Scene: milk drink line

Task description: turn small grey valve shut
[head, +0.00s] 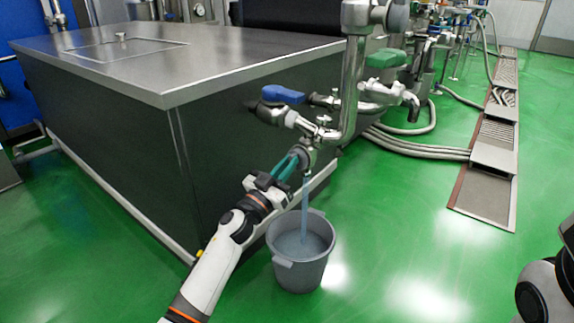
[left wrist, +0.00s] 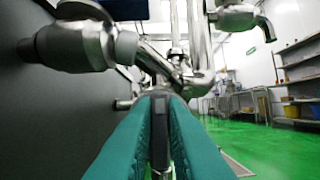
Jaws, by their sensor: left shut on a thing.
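The small grey valve (head: 309,154) sits low on the steel pipework at the corner of the big steel tank. My left gripper (head: 296,160), with teal fingers, reaches it from the lower left and is shut on it. In the left wrist view the teal fingers (left wrist: 158,104) close around a narrow dark grey part; most of the valve is hidden behind them. A thin bluish stream (head: 305,205) falls from below the valve into a grey bucket (head: 300,272) on the floor. My right gripper is out of view.
A blue-handled valve (head: 283,95) and a green-handled valve (head: 386,59) are above, on the same pipework. The steel tank (head: 185,160) stands behind and left of my arm. Hoses (head: 420,150) and a floor drain (head: 484,200) lie right. Green floor is clear in front.

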